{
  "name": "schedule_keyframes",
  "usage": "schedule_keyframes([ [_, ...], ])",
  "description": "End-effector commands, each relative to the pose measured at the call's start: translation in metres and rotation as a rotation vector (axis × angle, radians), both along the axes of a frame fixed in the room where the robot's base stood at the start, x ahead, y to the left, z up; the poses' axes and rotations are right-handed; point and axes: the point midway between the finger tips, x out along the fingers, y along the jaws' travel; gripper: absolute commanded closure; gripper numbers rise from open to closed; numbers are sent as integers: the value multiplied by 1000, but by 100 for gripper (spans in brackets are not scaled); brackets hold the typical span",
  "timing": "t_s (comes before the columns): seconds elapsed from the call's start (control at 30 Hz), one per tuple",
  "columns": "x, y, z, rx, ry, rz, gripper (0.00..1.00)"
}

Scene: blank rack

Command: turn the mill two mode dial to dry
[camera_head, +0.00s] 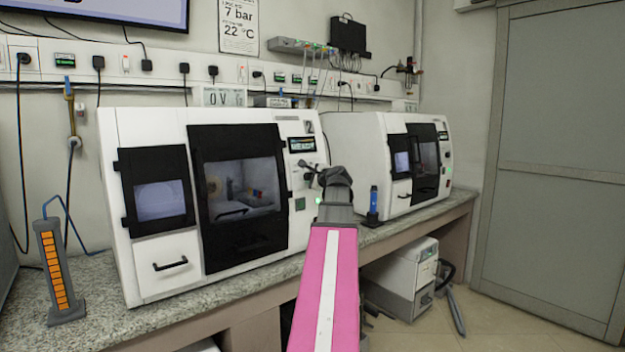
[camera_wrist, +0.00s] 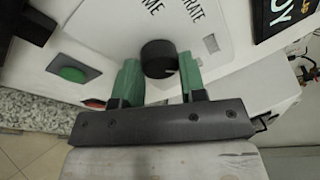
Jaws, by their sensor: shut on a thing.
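Mill two is the white machine (camera_head: 160,270) with a "2" on its upper right corner, on the bench at centre left. Its mode dial (camera_wrist: 159,52) is a round black knob on the white control panel, between my green fingers in the wrist view. My gripper (camera_wrist: 160,72) is shut on the dial, one finger on each side. In the head view my gripper (camera_head: 310,172) is at the right-hand panel of mill two, below the small display, and hides the dial. Parts of printed labels beside the dial show, ending in "ME" and "RATE". I cannot read the dial's setting.
A green button (camera_wrist: 72,74) sits on the panel beside my gripper. A second white mill (camera_head: 370,150) stands to the right, with a blue bottle (camera_head: 373,200) near it. An orange-and-grey rack (camera_head: 58,270) stands at the bench's left. The floor at right is partly clear.

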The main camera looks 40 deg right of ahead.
Motion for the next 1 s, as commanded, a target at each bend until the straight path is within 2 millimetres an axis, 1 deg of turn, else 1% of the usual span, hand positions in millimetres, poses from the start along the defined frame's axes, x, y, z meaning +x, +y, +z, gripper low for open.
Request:
schedule_keyframes([
  [0.1, 0, 0, 0, 61, 6, -11, 86],
  [0.3, 0, 0, 0, 128, 13, -21, 86],
  [0.87, -1, 0, 0, 159, 14, -24, 86],
  [0.9, -1, 0, 0, 159, 14, -24, 55],
  [0.97, -1, 0, 0, 158, 14, -24, 37],
  [1.0, 0, 0, 0, 158, 14, -24, 37],
])
